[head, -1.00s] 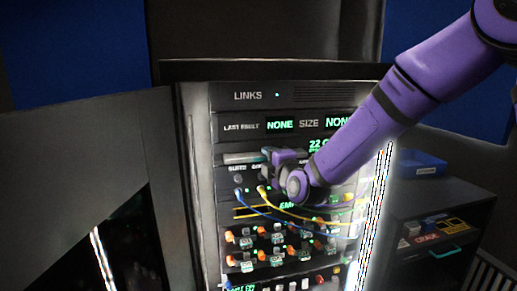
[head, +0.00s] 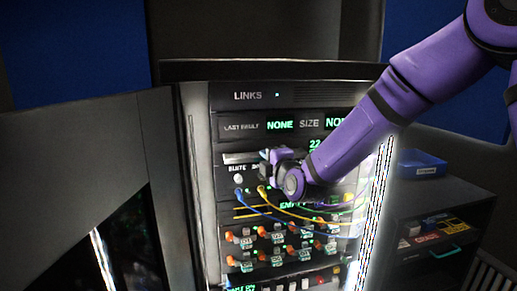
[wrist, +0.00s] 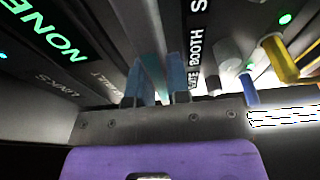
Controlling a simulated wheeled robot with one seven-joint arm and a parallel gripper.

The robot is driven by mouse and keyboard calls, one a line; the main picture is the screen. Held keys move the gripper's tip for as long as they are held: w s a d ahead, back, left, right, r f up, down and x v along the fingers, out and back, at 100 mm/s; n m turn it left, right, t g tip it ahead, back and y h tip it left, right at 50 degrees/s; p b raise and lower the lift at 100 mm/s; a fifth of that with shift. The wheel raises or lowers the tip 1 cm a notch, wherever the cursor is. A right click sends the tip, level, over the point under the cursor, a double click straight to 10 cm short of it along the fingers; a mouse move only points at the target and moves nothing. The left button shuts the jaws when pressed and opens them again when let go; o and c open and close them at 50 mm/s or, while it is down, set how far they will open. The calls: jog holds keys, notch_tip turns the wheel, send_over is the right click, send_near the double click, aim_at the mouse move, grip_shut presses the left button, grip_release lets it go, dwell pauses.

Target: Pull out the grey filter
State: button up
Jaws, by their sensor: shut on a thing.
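The grey filter (head: 238,158) shows in the head view as a flat, pale grey bar on the rack's front, just above a label row. Its right part is hidden behind my gripper (head: 266,156). In the wrist view my gripper (wrist: 158,82) has its two blue fingers closed about a pale grey strip, the filter (wrist: 146,28), which runs away from me between them. My gripper is shut on it. How far the filter stands out of its slot I cannot tell.
Blue (head: 258,207) and yellow (head: 300,213) cables hang from sockets just below my gripper. Rows of orange-ended plugs (head: 262,232) sit lower. A dark cabinet (head: 445,195) with a blue tray (head: 422,161) stands at the right. A grey panel (head: 80,140) stands at the left.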

jog(key=shift+s, duration=0.15)
grip_shut()
jog(key=a+v, duration=0.1)
jog(key=v, duration=0.6)
jog(key=shift+s, duration=0.6)
dwell(0.3)
dwell(0.4)
jog(key=a+v, duration=0.1)
jog(key=v, duration=0.6)
jog(key=shift+s, duration=0.7)
dwell(0.5)
jog(key=shift+s, duration=0.1)
dwell(0.4)
